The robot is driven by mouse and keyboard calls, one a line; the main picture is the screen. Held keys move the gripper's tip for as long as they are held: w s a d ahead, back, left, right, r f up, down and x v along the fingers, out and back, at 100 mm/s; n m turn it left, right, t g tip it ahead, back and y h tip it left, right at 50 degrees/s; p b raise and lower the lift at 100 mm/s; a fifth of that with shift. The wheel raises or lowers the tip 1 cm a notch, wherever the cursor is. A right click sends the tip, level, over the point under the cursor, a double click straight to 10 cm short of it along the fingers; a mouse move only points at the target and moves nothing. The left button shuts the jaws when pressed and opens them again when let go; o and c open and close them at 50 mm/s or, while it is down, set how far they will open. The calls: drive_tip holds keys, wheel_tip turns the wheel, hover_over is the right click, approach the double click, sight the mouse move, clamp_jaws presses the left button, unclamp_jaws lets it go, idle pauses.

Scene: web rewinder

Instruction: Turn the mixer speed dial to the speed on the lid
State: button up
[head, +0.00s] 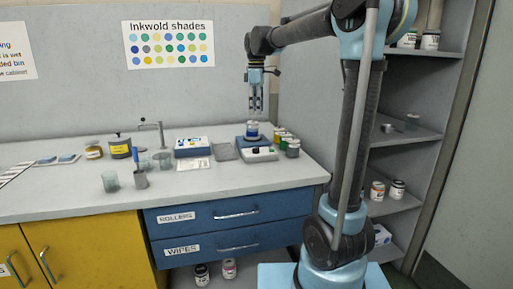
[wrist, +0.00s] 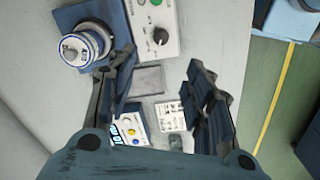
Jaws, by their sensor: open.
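The mixer (head: 262,155) stands on the counter with a blue part under a jar and a pale control panel (wrist: 172,18). A black speed dial (wrist: 160,36) with a light pointer mark sits on the panel; its scale is too small to read. The jar (head: 252,131) stands on the mixer; its white lid (wrist: 73,48) carries dark writing that I cannot read. My gripper (wrist: 160,62) is open and empty above the counter. In the head view my gripper (head: 256,108) points down above the jar. In the wrist view the dial shows between and beyond the fingertips, apart from them.
Several small jars (head: 291,147) stand close to the right of the mixer. A grey flat pad (head: 223,151) and a blue-and-white device (head: 191,147) lie to its left. Beakers (head: 110,181) stand farther left. Shelves (head: 405,133) stand at the right.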

sight(256, 148)
wheel_tip(256, 148, down, 17)
drive_tip(key=shift+s+a+f, duration=0.1)
idle(0.6)
drive_tip(key=c, duration=1)
